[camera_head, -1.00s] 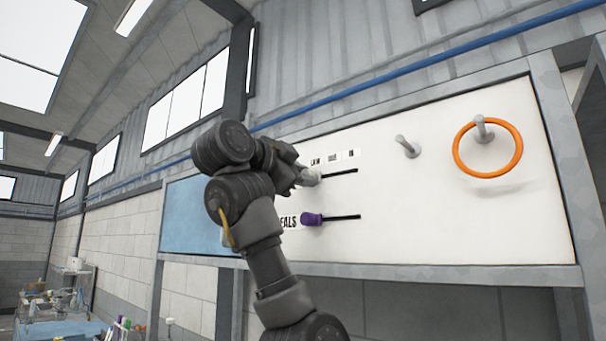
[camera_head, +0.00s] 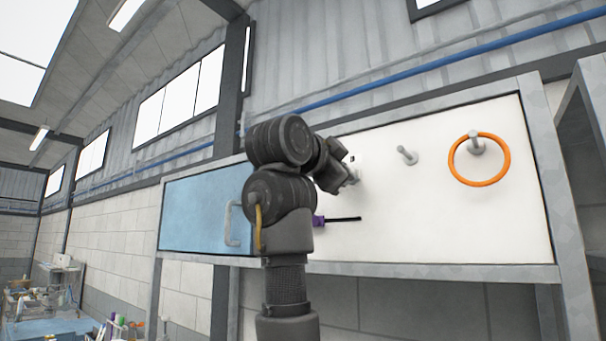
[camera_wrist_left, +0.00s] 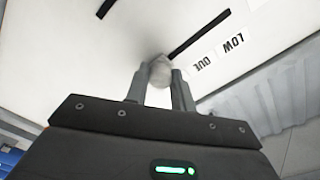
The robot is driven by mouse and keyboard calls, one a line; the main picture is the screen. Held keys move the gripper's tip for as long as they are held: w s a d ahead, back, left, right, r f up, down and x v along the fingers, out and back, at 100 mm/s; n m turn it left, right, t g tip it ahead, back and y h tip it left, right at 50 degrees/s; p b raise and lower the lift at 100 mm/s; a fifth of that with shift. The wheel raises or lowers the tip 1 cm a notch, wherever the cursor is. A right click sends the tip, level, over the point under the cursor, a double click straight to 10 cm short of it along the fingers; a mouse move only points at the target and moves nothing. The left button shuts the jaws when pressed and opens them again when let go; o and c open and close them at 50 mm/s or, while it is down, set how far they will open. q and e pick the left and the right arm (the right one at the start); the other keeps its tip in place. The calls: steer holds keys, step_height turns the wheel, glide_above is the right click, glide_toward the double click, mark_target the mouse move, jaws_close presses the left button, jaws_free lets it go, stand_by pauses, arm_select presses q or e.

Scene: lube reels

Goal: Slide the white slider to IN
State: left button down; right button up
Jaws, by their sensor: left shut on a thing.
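The white slider (camera_wrist_left: 160,72) sits between my left gripper's (camera_wrist_left: 158,80) fingertips in the left wrist view. The gripper is shut on it. Its black slot (camera_wrist_left: 200,32) runs from the slider to the upper right, past the labels LOW (camera_wrist_left: 233,43) and DUE (camera_wrist_left: 203,65). The IN label cannot be read there. In the head view, my left gripper (camera_head: 350,178) is at the white board, near the slot's right end; my arm hides most of the slot and labels. My right gripper is not in view.
A purple slider (camera_head: 318,221) on a lower slot is partly behind my arm. An orange ring (camera_head: 453,165) hangs on a peg to the right, and a bare peg (camera_head: 408,156) stands between. A blue panel (camera_head: 205,205) with a handle (camera_head: 231,224) is at left.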

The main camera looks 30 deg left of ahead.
arm_select(q)
steer(key=shift+d, duration=0.1)
steer(key=c, duration=1.4)
jaws_free()
steer(key=shift+o, duration=1.1)
steer(key=shift+d, duration=0.3)
steer(key=s+a+b, duration=0.1)
steer(key=s+b, duration=0.4)
steer(key=s, duration=0.6)
steer(key=shift+a+b, duration=0.4)
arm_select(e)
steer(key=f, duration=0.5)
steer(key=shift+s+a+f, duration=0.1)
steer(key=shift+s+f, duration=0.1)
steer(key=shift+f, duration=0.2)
arm_select(q)
steer(key=shift+w, duration=0.1)
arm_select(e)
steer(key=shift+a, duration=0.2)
